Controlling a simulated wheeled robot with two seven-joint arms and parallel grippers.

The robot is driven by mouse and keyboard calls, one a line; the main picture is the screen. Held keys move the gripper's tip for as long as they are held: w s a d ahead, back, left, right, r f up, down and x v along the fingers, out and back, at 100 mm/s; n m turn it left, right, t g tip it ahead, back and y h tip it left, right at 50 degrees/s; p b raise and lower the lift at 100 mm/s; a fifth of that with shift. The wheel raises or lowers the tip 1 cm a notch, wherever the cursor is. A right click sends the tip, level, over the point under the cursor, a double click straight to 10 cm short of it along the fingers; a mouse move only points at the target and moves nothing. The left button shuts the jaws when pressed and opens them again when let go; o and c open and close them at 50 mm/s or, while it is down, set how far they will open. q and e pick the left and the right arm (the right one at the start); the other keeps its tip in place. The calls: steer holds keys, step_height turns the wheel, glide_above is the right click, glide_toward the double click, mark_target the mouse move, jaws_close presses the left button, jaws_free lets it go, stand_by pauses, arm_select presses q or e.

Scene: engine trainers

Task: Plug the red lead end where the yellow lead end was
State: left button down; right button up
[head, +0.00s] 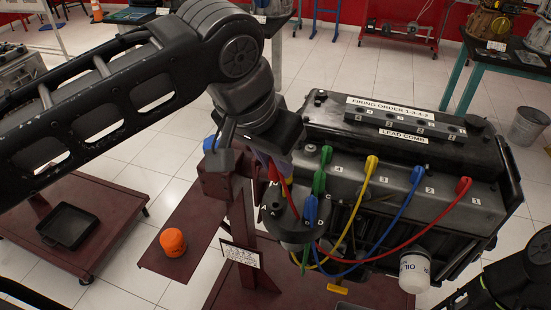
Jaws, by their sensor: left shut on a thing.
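My left gripper (277,163) points down over the distributor cap (286,208) at the left end of the engine. It is shut on the red lead end (272,172), mostly hidden by the fingers; I cannot tell whether it touches the cap. A blue lead end (310,208) and a green lead end (319,182) stand on the cap. The other ends sit along the engine top: green (326,155), yellow (371,165), blue (417,175), red (463,186). The yellow lead (352,215) loops below the cap; its far end is unclear. My right gripper is out of view.
The engine (400,150) stands on a dark red stand. A yellow piece (337,288) shows low down beside the white oil filter (414,272). A label plate (240,255) and an orange object (173,242) are to the left. A black tray (67,226) sits farther left.

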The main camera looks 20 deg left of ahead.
mark_target(272, 178)
arm_select(q)
steer(key=shift+f, duration=0.1)
stand_by(0.3)
steer(key=shift+f+b, duration=2.4)
steer(key=shift+f, duration=0.25)
steer(key=shift+f+b, duration=0.9)
steer(key=shift+b, duration=0.05)
steer(key=shift+r, duration=0.2)
stand_by(0.5)
steer(key=shift+r+n+y+p, duration=0.7)
steer(key=shift+r+n+p, duration=1)
steer(key=shift+r+p, duration=0.4)
step_height(272, 178, up, 3)
steer(key=n+y+p, duration=0.1)
steer(key=n+p, duration=0.1)
steer(key=p, duration=0.2)
steer(key=shift+f, duration=0.1)
steer(key=shift+f, duration=0.15)
